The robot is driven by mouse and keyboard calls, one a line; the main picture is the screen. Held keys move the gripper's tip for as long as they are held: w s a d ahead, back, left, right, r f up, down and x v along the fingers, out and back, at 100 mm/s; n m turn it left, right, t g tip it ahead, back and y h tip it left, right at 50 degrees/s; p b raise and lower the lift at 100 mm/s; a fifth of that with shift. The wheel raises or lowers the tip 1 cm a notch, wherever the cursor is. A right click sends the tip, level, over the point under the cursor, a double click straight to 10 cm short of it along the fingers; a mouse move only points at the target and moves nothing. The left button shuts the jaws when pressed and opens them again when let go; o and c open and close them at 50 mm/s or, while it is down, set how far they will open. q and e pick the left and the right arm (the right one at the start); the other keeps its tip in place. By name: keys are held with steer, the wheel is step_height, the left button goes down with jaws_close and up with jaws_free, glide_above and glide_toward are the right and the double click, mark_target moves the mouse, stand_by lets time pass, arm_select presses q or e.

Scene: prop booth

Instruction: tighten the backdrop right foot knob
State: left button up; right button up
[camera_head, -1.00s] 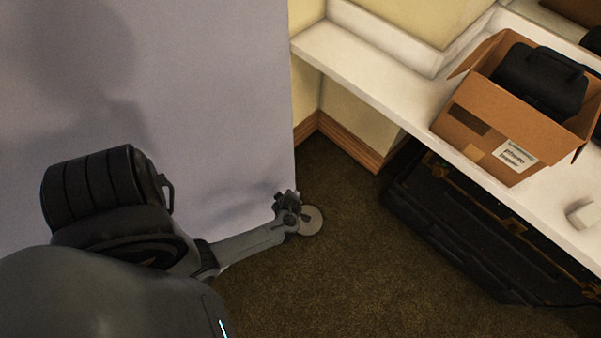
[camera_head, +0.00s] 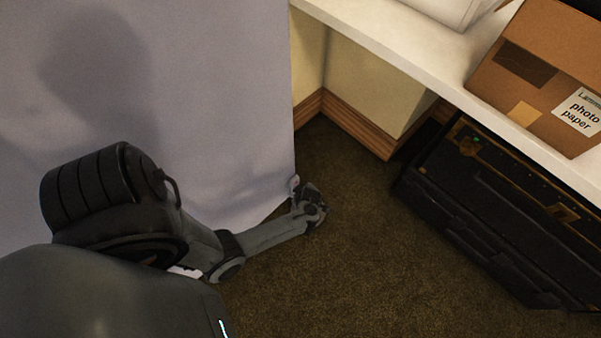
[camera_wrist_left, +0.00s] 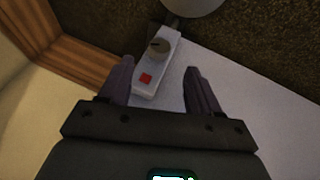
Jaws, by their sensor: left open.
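The pale backdrop (camera_head: 225,90) hangs at the left in the head view, and its lower right corner is by my left gripper (camera_head: 314,207). In the left wrist view, a white foot piece (camera_wrist_left: 144,90) carries a round grey knob (camera_wrist_left: 158,48) and a red square. My left gripper (camera_wrist_left: 160,66) is open and empty there, its dark fingers on either side of the foot piece in the picture. The knob lies slightly beyond the fingertips, apart from them. In the head view my gripper hides the knob. My right gripper is not in view.
A pale round disc (camera_wrist_left: 193,5) lies beyond the foot. A black case (camera_head: 490,210) stands under the white shelf (camera_head: 400,50), which bears a photo paper box (camera_head: 510,100). Wooden baseboard (camera_head: 355,125) runs along the wall. The brown carpet (camera_head: 370,260) is clear right of my gripper.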

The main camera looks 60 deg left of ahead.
arm_select(q)
steer(key=s+b+x, duration=0.1)
steer(key=b+x, duration=0.4)
steer(key=x, duration=0.3)
steer(key=shift+w, duration=0.5)
steer(key=shift+a+f, duration=0.1)
steer(key=shift+c, duration=0.3)
steer(key=c, duration=1)
